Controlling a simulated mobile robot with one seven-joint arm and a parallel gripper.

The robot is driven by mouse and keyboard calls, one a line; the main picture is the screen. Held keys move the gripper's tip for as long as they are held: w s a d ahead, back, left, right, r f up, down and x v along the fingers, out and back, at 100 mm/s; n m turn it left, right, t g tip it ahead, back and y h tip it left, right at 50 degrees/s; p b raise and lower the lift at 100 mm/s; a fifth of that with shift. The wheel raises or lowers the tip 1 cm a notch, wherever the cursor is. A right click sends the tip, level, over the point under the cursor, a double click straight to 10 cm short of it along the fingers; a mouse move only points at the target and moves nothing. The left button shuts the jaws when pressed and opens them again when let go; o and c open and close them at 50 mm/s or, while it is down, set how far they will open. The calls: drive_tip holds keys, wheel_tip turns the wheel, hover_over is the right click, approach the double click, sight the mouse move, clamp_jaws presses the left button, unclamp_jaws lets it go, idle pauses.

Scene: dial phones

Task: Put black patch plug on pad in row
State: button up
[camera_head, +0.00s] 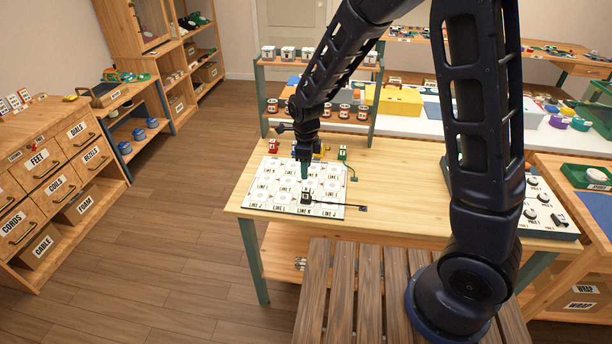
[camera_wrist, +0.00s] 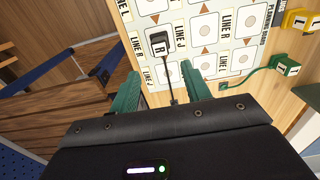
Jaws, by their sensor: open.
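The black patch plug (camera_head: 306,198) sits on the white planning board (camera_head: 262,200), near its front edge. Its thin cord runs right, past the board, to a small black end on the table. In the wrist view the black patch plug (camera_wrist: 158,42), with a letter like R on it, is on the board beside a LINE J label. Its cord runs down between my fingers. My gripper (camera_head: 305,170) points down over the board, behind the plug in the head view. In the wrist view my gripper (camera_wrist: 160,88) is open, its green fingers apart, with no plug between them.
A red plug (camera_head: 273,146), a yellow plug (camera_head: 320,149) and a green plug (camera_head: 342,153) stand behind the board. The green plug's cord lies at the board's right. A shelf with cups (camera_head: 343,111) rises behind. Table right of the board is mostly clear.

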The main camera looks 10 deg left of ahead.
drive_tip(key=w+d+r+n+t+y, duration=0.25)
drive_tip(key=d+r+n, duration=0.55)
drive_tip(key=d+r, duration=1.2)
drive_tip(key=s+d+r+n+t+h, duration=0.1)
drive_tip(key=s+d+n, duration=0.4)
drive_tip(key=d, duration=0.5)
drive_tip(key=s+d+r+n+t+h, duration=0.1)
drive_tip(key=s+d+r+n, duration=0.3)
drive_tip(key=s+d, duration=0.4)
drive_tip(key=shift+d+r+n, duration=0.3)
drive_tip(key=shift+d+n, duration=0.2)
drive_tip(key=shift+d, duration=0.55)
